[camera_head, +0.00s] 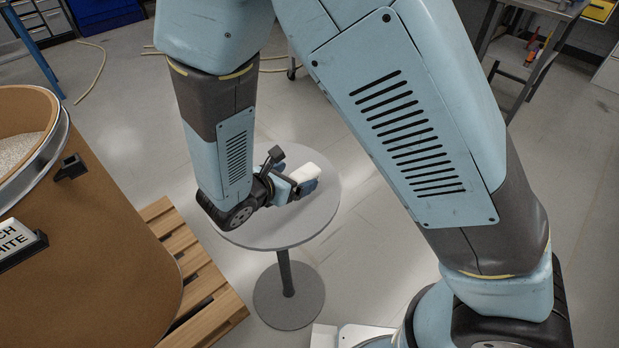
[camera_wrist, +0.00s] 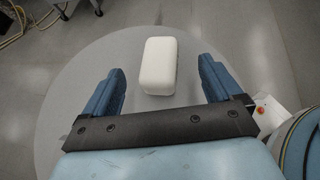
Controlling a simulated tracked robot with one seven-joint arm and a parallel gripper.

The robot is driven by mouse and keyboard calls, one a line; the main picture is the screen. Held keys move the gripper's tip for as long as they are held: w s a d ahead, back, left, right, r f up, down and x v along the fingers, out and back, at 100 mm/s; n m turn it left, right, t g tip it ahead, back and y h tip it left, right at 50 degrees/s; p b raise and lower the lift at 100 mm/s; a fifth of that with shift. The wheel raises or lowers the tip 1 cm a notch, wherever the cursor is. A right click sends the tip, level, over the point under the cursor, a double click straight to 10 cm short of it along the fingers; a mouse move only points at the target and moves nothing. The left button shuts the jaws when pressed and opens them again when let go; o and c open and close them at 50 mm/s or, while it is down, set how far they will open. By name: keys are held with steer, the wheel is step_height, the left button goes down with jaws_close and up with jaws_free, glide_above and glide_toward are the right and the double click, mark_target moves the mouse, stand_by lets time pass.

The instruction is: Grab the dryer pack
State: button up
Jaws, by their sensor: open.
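The dryer pack (camera_wrist: 160,66) is a white block with rounded edges. It lies on a round grey table (camera_wrist: 75,95). In the wrist view it sits between and a little beyond the fingertips of my gripper (camera_wrist: 160,72), nearer the left finger's side than the right but apart from both. My gripper is open, with two blue fingers. In the head view the white pack (camera_head: 305,172) shows at my gripper (camera_head: 300,187), partly hidden by it. The round table (camera_head: 290,228) stands on one central post.
A large brown drum (camera_head: 90,250) with pale pellets stands at the left on a wooden pallet (camera_head: 190,265), close to the table. A workbench (camera_head: 540,50) stands at the back right. Hoses (camera_head: 95,70) lie on the floor behind. The floor right of the table is clear.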

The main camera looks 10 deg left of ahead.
mark_target(303, 173)
steer(key=shift+x, duration=2.15)
steer(key=shift+a, duration=0.2)
steer(key=shift+c, duration=0.4)
steer(key=c, duration=1.2)
steer(key=shift+o, duration=0.2)
